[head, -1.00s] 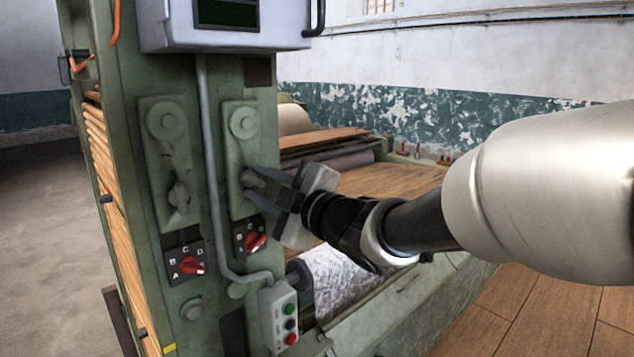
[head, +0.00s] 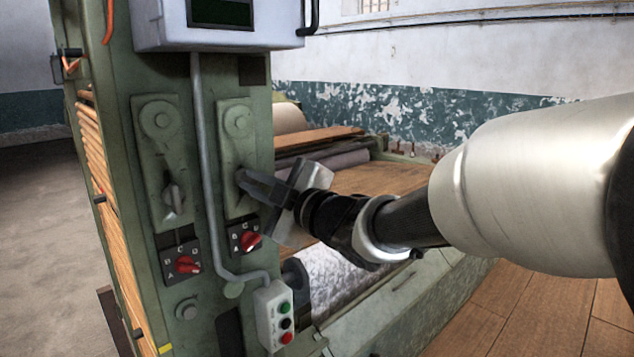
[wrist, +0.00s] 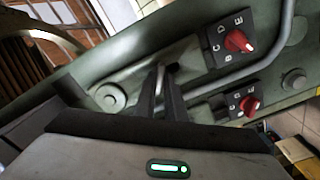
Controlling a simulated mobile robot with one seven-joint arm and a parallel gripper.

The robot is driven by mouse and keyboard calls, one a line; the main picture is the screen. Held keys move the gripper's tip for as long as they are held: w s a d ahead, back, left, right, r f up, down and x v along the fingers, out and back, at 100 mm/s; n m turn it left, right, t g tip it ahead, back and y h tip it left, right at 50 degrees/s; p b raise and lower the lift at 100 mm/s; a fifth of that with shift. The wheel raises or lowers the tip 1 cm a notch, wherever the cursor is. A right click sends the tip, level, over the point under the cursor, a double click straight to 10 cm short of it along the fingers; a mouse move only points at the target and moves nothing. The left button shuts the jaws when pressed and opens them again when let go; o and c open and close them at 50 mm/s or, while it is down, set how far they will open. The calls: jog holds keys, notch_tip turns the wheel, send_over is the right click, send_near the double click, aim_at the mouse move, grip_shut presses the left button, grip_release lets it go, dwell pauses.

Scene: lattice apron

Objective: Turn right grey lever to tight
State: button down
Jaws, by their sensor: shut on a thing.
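The right grey lever (head: 240,171) sits low on the right green plate (head: 237,145) of the machine's front post, below a round boss. My gripper (head: 243,181) reaches in from the right and is shut on this lever. Its fingers hide most of the lever, so its exact angle is hard to tell. In the wrist view the two dark fingers of my gripper (wrist: 165,72) close together at the plate. The left grey lever (head: 174,198) stands apart on its own plate.
Red selector knobs (head: 251,241) (head: 187,265) sit below the plates. A grey conduit (head: 206,170) runs between the plates to a push-button box (head: 275,315). A grey display box (head: 220,25) overhangs above. Rollers and boards lie behind my gripper.

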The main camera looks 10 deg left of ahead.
jog(key=m+p, duration=0.1)
jog(key=m, duration=0.4)
jog(key=shift+r+m, duration=0.1)
jog(key=shift+m, duration=0.3)
jog(key=m+p, duration=0.1)
jog(key=m, duration=0.4)
jog(key=shift+p, duration=0.4)
jog(key=c, duration=1.8)
grip_release()
jog(key=shift+d, duration=0.1)
jog(key=v, duration=1.7)
jog(key=shift+s+b, duration=0.2)
jog(key=shift+b, duration=0.1)
